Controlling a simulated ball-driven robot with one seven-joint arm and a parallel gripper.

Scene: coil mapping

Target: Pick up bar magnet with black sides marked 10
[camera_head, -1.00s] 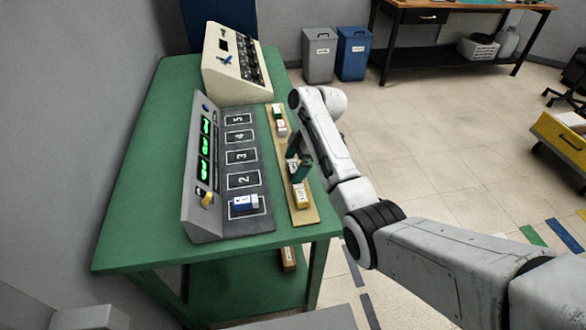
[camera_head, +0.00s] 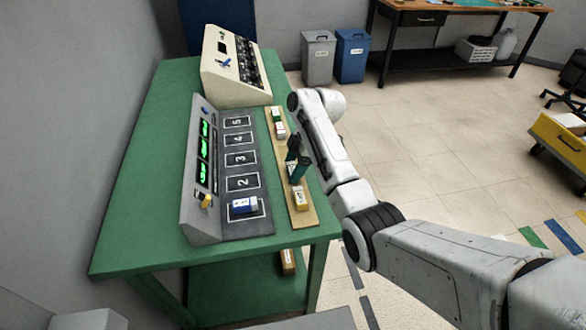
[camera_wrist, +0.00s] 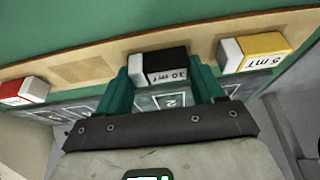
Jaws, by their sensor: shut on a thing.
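The black-sided bar magnet (camera_wrist: 165,66) has a white end on its left and is marked 10 mT in the wrist view. My gripper (camera_wrist: 161,72) has its two teal fingers on either side of this magnet, shut on it, over the tan wooden strip (camera_wrist: 95,68). I cannot tell whether the magnet touches the strip. In the head view my gripper (camera_head: 297,160) is at the wooden strip (camera_head: 309,216), between the other magnets, and its fingers mostly hide the held magnet.
A yellow magnet marked 5 mT (camera_wrist: 264,52) lies close right of my gripper, a red one (camera_wrist: 24,91) to the left. A green one (camera_head: 277,113) is farther along the strip. A blue one (camera_head: 243,205) sits on the numbered panel's (camera_head: 262,181) nearest slot. A beige console (camera_head: 228,88) stands behind.

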